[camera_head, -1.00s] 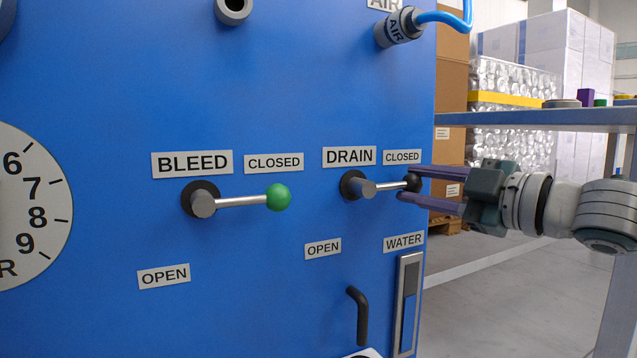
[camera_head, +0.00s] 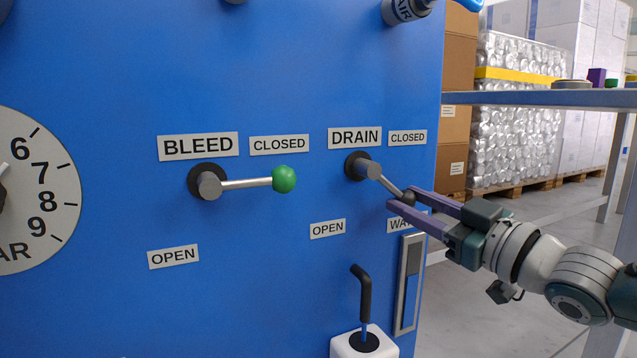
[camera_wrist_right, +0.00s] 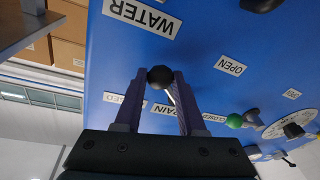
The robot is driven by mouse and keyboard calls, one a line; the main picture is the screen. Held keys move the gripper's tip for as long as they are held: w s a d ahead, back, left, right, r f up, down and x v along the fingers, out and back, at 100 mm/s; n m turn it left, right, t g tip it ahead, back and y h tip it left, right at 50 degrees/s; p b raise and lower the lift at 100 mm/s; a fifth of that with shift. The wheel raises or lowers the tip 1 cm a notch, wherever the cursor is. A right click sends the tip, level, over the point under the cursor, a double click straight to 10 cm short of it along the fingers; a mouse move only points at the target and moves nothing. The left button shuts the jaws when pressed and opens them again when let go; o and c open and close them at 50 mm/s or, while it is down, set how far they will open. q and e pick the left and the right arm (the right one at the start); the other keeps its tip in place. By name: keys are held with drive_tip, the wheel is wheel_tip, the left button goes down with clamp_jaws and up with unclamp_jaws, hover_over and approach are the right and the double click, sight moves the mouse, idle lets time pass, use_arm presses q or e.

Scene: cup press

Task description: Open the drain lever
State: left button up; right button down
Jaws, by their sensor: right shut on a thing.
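The drain lever (camera_head: 382,180) is a metal rod with a black knob under the DRAIN label (camera_head: 355,138) on the blue panel. It slants down and to the right, between the CLOSED label (camera_head: 407,138) and the OPEN label (camera_head: 327,229). My right gripper (camera_head: 403,200) is shut on the knob. In the right wrist view the black knob (camera_wrist_right: 160,77) sits between my purple fingertips. My left gripper is not in view.
The bleed lever (camera_head: 245,183) with its green knob lies level to the left, pointing at its CLOSED label. A black spout (camera_head: 363,292) above a white container (camera_head: 365,344) and a water gauge (camera_head: 409,284) are below. A shelf frame (camera_head: 540,98) stands at right.

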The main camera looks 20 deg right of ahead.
drive_tip(key=m, duration=0.1)
drive_tip(key=a+f+m, duration=0.1)
drive_tip(key=m, duration=0.1)
drive_tip(key=a+f+m+h, duration=0.1)
drive_tip(key=m, duration=0.1)
drive_tip(key=shift+s+a+t, duration=0.1)
drive_tip(key=shift+a+t, duration=0.15)
drive_tip(key=shift+t, duration=0.05)
drive_tip(key=a+m, duration=0.1)
drive_tip(key=m, duration=0.1)
drive_tip(key=a+f+m+h+p, duration=0.1)
drive_tip(key=shift+m, duration=0.4)
drive_tip(key=shift+s+a+m, duration=0.1)
drive_tip(key=shift+a+m, duration=0.1)
drive_tip(key=shift+m, duration=0.2)
drive_tip(key=c, duration=0.5)
unclamp_jaws()
